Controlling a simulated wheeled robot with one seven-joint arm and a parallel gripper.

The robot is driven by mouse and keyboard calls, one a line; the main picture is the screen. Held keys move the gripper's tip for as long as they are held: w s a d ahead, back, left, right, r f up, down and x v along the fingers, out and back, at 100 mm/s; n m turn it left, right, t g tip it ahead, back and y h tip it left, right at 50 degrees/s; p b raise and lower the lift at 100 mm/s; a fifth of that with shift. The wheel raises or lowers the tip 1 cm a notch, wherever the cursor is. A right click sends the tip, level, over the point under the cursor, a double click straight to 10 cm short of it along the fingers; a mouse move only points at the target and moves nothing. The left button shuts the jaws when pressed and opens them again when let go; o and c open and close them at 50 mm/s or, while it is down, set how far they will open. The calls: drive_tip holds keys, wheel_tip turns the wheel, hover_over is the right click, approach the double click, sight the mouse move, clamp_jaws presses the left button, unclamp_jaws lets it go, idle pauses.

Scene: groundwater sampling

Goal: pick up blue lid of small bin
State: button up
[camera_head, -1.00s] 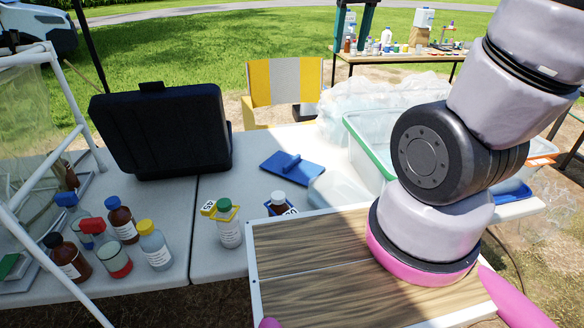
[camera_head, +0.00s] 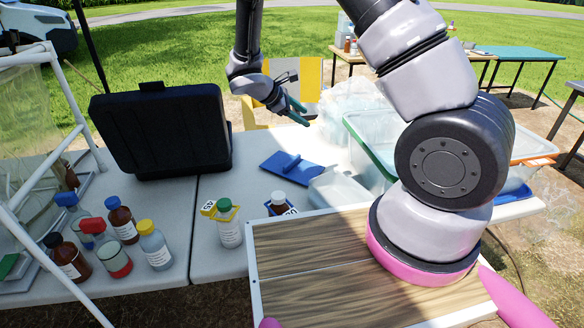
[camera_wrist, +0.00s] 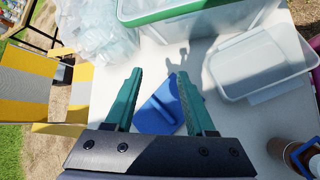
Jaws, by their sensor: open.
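The blue lid (camera_head: 291,167) lies flat on the white table, with a raised blue handle bar across its middle. In the wrist view the lid (camera_wrist: 158,108) shows between and beyond my two green fingers. My gripper (camera_head: 299,112) is open and empty, above the table and higher than the lid; the wrist view shows its fingers spread (camera_wrist: 160,100). The small clear bin (camera_head: 338,190) stands open to the right of the lid, and in the wrist view it is at the upper right (camera_wrist: 262,65).
A large clear bin with a green rim (camera_head: 369,145) and bagged clear material (camera_head: 345,105) stand behind and right. A black case (camera_head: 160,130) is at the left. Several bottles (camera_head: 122,222) stand at the front left. A bottle with a white cap (camera_head: 279,203) is near the lid.

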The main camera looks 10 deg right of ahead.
sight(291, 161)
drive_tip(key=a+f+n+t, duration=0.2)
drive_tip(key=f+n, duration=0.2)
drive_tip(key=f, duration=0.2)
drive_tip(key=w+a+f+n+t, duration=0.1)
drive_tip(key=a+f+n+t, duration=0.1)
drive_tip(key=f, duration=0.4)
drive_tip(key=w+a+f+n+t, duration=0.1)
drive_tip(key=a+f+n+t, duration=0.1)
drive_tip(key=f+n, duration=0.3)
drive_tip(key=shift+w+a+f+n, duration=0.25)
drive_tip(key=shift+a+f+n, duration=0.05)
drive_tip(key=shift+a+f, duration=0.4)
drive_tip(key=shift+w+d+f, duration=0.1)
drive_tip(key=shift+f, duration=0.15)
drive_tip(key=x, duration=1)
drive_tip(key=shift+d+f, duration=0.2)
clamp_jaws()
